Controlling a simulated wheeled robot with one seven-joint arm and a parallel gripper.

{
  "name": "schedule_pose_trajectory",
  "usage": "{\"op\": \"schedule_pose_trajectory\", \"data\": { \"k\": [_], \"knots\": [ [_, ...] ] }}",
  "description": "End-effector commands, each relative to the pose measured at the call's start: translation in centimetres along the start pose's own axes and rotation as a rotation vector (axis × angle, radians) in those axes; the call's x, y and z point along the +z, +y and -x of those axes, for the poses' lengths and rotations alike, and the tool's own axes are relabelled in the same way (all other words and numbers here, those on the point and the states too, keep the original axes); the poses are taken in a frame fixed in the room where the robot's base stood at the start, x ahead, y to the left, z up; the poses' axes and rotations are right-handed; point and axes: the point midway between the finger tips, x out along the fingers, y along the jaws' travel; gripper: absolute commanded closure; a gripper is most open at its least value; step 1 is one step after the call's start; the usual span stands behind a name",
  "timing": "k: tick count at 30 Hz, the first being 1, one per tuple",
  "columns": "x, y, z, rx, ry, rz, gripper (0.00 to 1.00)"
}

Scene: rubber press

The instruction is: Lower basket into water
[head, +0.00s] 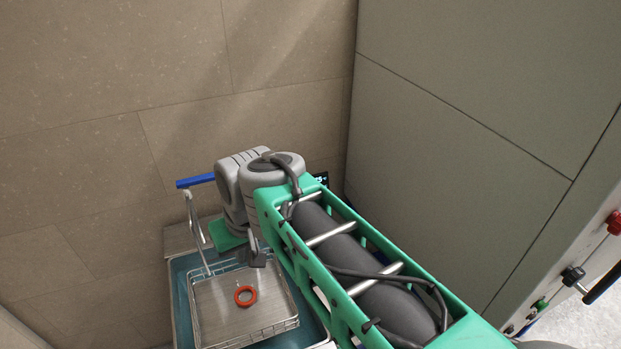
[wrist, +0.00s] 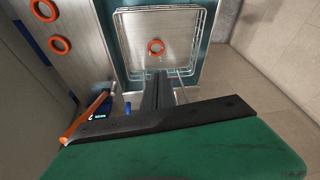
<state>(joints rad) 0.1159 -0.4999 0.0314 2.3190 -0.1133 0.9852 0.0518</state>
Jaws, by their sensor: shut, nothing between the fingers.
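The wire basket (head: 290,326) sits inside the teal-walled tank (head: 181,290) at the lower middle of the head view. An orange-red ring (head: 245,296) lies on the basket's floor. The basket's upright wire handle ends in a blue grip (head: 195,181) at the upper left of the tank. My gripper (head: 257,259) is over the tank's far part, shut and empty, pointing down. In the wrist view, its dark fingers (wrist: 158,80) point toward the basket (wrist: 198,40), apart from the ring (wrist: 156,47). I cannot tell the water level against the basket.
Two more orange rings (wrist: 52,27) lie on a metal surface at the wrist view's left. A small lit display (wrist: 98,116) is near them. Tiled walls (head: 120,60) stand close behind and right. Coloured knobs (head: 573,276) are on a panel at far right.

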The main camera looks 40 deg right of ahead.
Motion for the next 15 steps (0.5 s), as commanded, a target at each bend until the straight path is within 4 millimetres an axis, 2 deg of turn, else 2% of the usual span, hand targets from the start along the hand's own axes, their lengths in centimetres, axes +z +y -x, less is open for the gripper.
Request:
{"op": "schedule_pose_trajectory", "data": {
  "k": [1, 3, 5, 6, 9, 12, 15],
  "knots": [
    [-3.2, 1.6, 1.8, -0.007, -0.011, -0.058, 1.0],
    [-7.5, 4.5, 4.0, -0.016, -0.03, -0.135, 1.0],
    [-10.6, 8.0, 5.6, -0.015, -0.046, -0.198, 1.0],
    [-12.2, 10.6, 6.6, -0.01, -0.055, -0.237, 1.0],
    [-14.5, 17.0, 8.3, 0.016, -0.078, -0.313, 1.0],
    [-15.1, 21.6, 9.3, 0.042, -0.092, -0.359, 1.0],
    [-15.2, 23.4, 9.7, 0.056, -0.098, -0.375, 1.0]
  ]
}}
